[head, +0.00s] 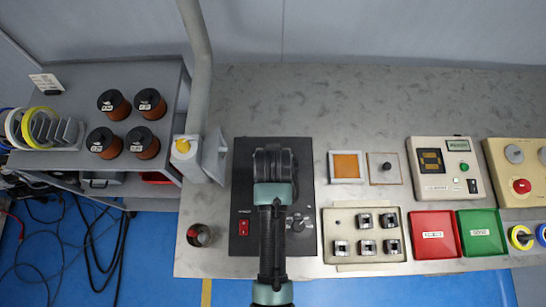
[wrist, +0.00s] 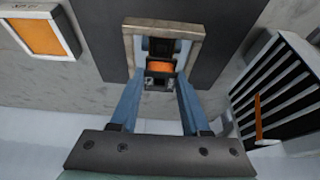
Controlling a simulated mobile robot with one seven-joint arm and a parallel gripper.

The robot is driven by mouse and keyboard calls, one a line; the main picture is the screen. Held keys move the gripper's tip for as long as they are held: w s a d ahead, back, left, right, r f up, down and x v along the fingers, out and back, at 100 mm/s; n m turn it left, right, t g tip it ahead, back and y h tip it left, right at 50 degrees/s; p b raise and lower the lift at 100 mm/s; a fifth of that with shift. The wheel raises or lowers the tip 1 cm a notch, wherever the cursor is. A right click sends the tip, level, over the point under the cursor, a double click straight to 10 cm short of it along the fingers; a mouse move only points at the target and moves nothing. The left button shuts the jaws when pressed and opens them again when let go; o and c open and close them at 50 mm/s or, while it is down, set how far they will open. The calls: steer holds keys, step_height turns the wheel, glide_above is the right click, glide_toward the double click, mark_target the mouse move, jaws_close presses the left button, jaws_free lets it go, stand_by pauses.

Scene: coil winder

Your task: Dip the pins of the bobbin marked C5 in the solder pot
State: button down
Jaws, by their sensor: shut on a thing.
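My gripper (wrist: 161,77) is shut on a small dark bobbin with an orange copper winding (wrist: 160,67), seen between the fingertips in the wrist view. The bobbin is in line with the square, pale-rimmed opening of the solder pot (wrist: 129,48). Whether its pins touch the solder is hidden, and its mark cannot be read. In the head view my gripper (head: 274,165) is over the black solder pot unit (head: 243,222), hiding the bobbin and the opening. A red switch and a dial show on the unit's front part.
Right of the pot are a bobbin tray (head: 340,265) with several bobbins and one empty place, an orange pad (head: 346,166), a plate with a black knob (head: 384,168), a red bin (head: 435,235) and a green bin (head: 481,232). A grey post (head: 198,80) stands left.

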steer(key=shift+f+b, duration=0.4)
steer(key=shift+f, duration=0.4)
steer(key=shift+r, duration=0.1)
stand_by(1.5)
step_height(320, 180, up, 6)
steer(key=p, duration=0.5)
steer(key=shift+f+p, duration=0.25)
steer(key=shift+p, duration=0.15)
